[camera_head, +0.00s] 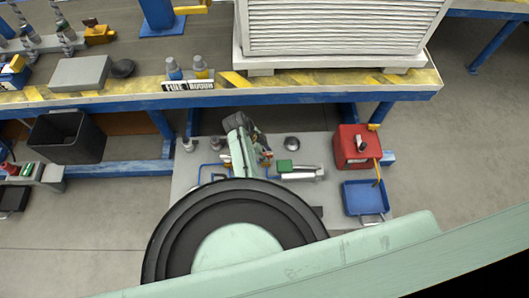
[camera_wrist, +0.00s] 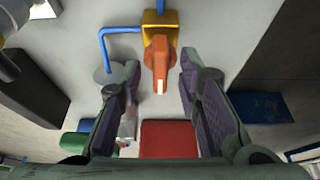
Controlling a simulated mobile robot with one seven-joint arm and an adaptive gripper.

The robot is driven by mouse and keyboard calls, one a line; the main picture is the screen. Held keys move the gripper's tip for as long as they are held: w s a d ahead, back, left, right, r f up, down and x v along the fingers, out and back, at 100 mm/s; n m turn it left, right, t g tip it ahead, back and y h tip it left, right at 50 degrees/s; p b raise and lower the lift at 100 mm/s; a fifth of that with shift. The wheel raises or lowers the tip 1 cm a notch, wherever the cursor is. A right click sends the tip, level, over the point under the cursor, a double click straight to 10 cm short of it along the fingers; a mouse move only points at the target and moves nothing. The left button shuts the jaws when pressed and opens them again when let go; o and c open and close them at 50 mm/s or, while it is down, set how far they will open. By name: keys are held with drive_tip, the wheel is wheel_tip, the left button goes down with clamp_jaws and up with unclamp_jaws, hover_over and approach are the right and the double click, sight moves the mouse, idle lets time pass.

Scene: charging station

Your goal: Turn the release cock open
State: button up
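The release cock appears to be the yellow valve body (camera_wrist: 160,32) with an orange lever (camera_wrist: 160,66), at the top middle of the wrist view. The lever points down the picture, toward my gripper. My gripper (camera_wrist: 160,76) is open, with one dark finger on each side of the lever's line and a clear gap to both. I cannot tell how deep the lever sits between the fingertips. In the head view my gripper (camera_head: 262,152) is over the grey panel (camera_head: 325,205), and my arm hides much of the area around the cock.
A blue pipe (camera_wrist: 117,32) bends beside the valve. A red box (camera_head: 357,147) and a blue tray (camera_head: 364,198) are at the panel's right. A silver cylinder with a green block (camera_head: 285,166) lies nearer. A blue-edged workbench (camera_head: 290,95) overhangs behind.

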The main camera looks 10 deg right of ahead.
drive_tip(key=shift+c, duration=0.3)
drive_tip(key=shift+s, duration=0.1)
clamp_jaws()
